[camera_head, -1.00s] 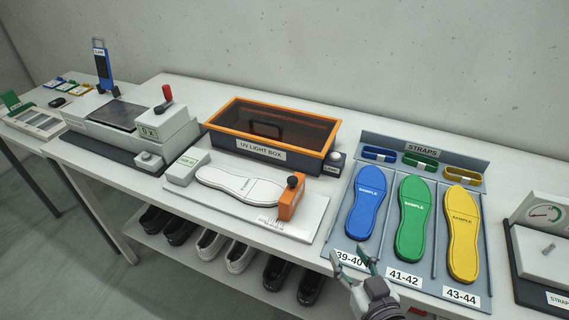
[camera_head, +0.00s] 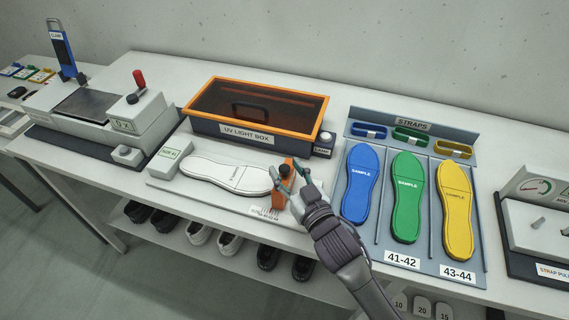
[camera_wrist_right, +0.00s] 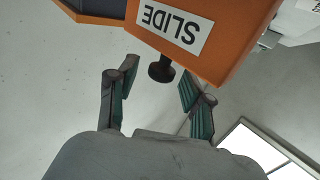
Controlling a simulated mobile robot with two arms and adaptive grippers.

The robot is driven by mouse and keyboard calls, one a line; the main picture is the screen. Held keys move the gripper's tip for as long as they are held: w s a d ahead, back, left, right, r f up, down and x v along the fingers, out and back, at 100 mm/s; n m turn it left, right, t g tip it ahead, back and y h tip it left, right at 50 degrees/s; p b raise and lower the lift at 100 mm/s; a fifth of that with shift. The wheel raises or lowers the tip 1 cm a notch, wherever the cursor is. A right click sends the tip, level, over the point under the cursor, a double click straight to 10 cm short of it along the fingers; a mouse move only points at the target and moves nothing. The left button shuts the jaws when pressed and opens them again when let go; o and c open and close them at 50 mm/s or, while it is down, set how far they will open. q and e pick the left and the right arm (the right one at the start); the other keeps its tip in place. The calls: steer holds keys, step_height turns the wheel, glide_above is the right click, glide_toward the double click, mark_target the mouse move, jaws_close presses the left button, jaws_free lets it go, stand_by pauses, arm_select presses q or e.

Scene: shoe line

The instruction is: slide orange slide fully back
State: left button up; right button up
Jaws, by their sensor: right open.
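The orange slide (camera_head: 279,192) stands at the right end of the white sole (camera_head: 228,176) on the pale measuring board (camera_head: 205,196). A dark knob (camera_head: 284,170) sits on the slide. My right gripper (camera_head: 289,181) is open at the slide and partly covers it. In the right wrist view the orange slide (camera_wrist_right: 222,45), marked SLIDE, fills the top, and its black knob (camera_wrist_right: 161,71) lies between the tips of the open right gripper (camera_wrist_right: 155,85). I cannot tell whether a finger touches the knob. My left gripper is not in view.
The UV light box (camera_head: 255,132) stands behind the board, with a small grey button unit (camera_head: 324,145) at its right. A strap tray (camera_head: 428,270) with blue, green and yellow soles is to the right. A press machine (camera_head: 105,110) is at left.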

steer(key=shift+w+a, duration=0.2)
steer(key=shift+w, duration=0.2)
steer(key=shift+w+a, duration=0.1)
steer(key=shift+w, duration=0.25)
steer(key=shift+c, duration=0.6)
steer(key=c, duration=0.8)
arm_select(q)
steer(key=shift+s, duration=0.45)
arm_select(e)
jaws_close()
